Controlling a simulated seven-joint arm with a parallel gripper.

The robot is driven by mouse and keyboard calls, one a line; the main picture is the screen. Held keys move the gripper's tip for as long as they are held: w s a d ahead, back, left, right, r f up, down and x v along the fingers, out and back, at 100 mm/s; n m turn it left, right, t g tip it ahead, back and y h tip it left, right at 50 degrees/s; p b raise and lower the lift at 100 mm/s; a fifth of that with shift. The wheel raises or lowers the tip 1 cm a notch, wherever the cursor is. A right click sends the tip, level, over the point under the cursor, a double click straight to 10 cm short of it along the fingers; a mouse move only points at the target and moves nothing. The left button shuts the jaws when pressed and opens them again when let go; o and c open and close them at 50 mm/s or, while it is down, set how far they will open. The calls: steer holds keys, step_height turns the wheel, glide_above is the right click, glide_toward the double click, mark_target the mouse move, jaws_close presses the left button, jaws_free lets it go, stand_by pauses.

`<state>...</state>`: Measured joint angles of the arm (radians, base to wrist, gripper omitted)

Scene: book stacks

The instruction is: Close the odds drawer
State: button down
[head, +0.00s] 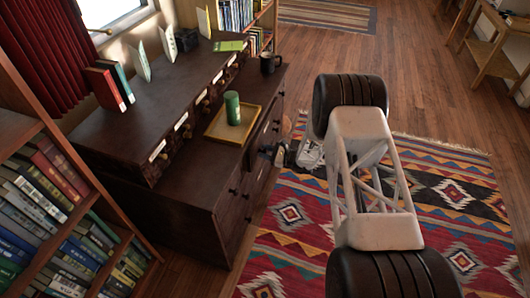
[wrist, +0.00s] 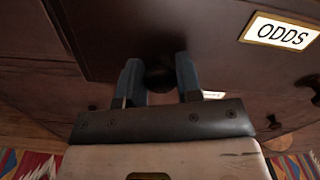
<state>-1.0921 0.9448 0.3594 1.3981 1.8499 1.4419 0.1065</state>
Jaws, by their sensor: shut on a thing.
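In the wrist view my gripper (wrist: 159,82) has its two blue fingers closed around a dark round knob (wrist: 160,75) on a dark wooden front. A brass-framed white label reading ODDS (wrist: 281,34) sits to the right on the odds drawer (wrist: 215,50). In the head view my gripper (head: 271,150) is at the right-hand front of the dark cabinet (head: 190,195), partly hidden by my arm. How far the odds drawer stands out is hard to tell from these views.
A wooden tray (head: 219,130) with a green can (head: 232,107) and a dark mug (head: 269,63) stand on the cabinet. Bookshelves (head: 15,130) flank it at the left. A patterned rug (head: 275,250) covers the floor in front.

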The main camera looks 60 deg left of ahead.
mark_target(258, 150)
steer(key=shift+x, duration=2.1)
steer(key=c, duration=0.8)
jaws_free()
steer(key=shift+w+d, duration=0.1)
steer(key=shift+v, duration=3.75)
steer(key=shift+r, duration=0.1)
